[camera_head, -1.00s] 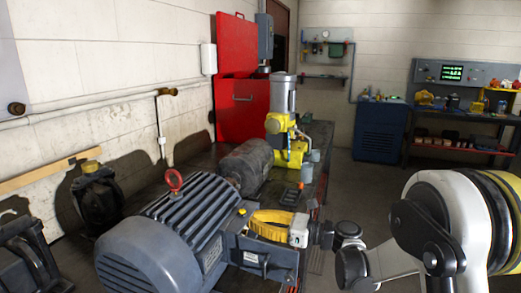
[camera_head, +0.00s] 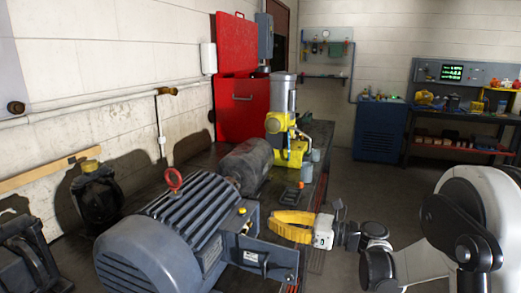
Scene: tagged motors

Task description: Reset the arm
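My gripper (camera_head: 284,225) is the yellow part at the end of my arm, with a white wrist piece behind it. It points left, close to the right side of the large blue-grey motor (camera_head: 165,240), which has a red lifting eye on top. In this single view I cannot tell whether it touches the motor. The gap between the fingertips is not clear, and no held object can be made out. My white and black arm reaches in from the right edge.
A dark cylindrical motor (camera_head: 246,165) and a yellow and grey machine (camera_head: 284,130) stand farther back on the bench. Dark motors stand at left. A red cabinet (camera_head: 238,105) is behind. A blue cabinet (camera_head: 380,132) and workbench line the far wall. Floor right of the bench is open.

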